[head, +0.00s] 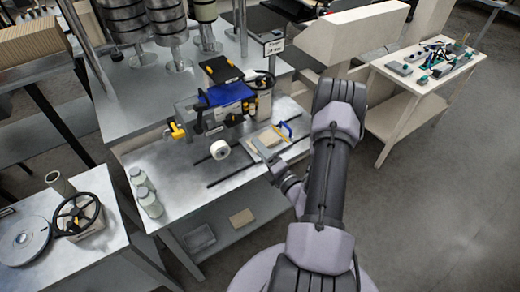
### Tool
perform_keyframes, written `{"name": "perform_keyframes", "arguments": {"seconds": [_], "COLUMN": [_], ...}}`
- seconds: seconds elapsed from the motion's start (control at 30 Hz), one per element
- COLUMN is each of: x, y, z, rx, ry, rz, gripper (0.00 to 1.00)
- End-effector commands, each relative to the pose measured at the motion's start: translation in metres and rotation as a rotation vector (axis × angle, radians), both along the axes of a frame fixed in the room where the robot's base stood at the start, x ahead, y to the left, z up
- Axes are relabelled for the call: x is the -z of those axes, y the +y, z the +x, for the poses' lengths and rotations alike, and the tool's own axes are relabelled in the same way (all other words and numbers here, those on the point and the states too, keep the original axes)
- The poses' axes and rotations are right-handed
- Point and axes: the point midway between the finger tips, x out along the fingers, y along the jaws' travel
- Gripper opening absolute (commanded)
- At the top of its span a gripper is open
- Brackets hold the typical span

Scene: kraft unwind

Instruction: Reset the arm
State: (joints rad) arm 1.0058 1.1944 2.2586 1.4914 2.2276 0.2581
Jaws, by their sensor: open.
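My arm rises from the bottom of the head view and bends over the right end of the metal workbench (165,175). My gripper (259,146) points up and left, at the near edge of a tan block or tray (266,137) on the bench. The gripper is open, and I see nothing held in it. I cannot tell whether it touches the tray or hovers over it.
A white roll (220,149), a blue-topped device (224,96) and a yellow clamp (176,130) are on the bench. Clear bottles (147,198) stand at its front left. A tool table (420,75) stands right. Floor (440,200) at the lower right is clear.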

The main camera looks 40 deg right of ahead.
Motion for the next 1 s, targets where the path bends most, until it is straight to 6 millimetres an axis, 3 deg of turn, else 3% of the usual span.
{"name": "perform_keyframes", "arguments": {"seconds": [0.5,0.6,0.67,0.73,0.8,0.87,0.9,0.97,1.0], "x": [-0.001,-0.017,-0.041,-0.077,-0.108,-0.126,-0.133,-0.134,-0.129], "y": [0.001,0.019,0.05,0.108,0.179,0.239,0.277,0.327,0.348], "z": [0.0,0.014,0.031,0.047,0.046,0.028,0.009,-0.033,-0.063], "rx": [-0.006,-0.093,-0.23,-0.459,-0.719,-0.946,-1.101,-1.34,-1.483], "ry": [-0.001,-0.018,-0.044,-0.09,-0.143,-0.199,-0.244,-0.328,-0.389], "rz": [-0.002,-0.056,-0.146,-0.305,-0.507,-0.711,-0.872,-1.158,-1.367], "gripper": [0.58,0.58,0.58,0.58,0.58,0.58,0.58,0.58,0.58]}}
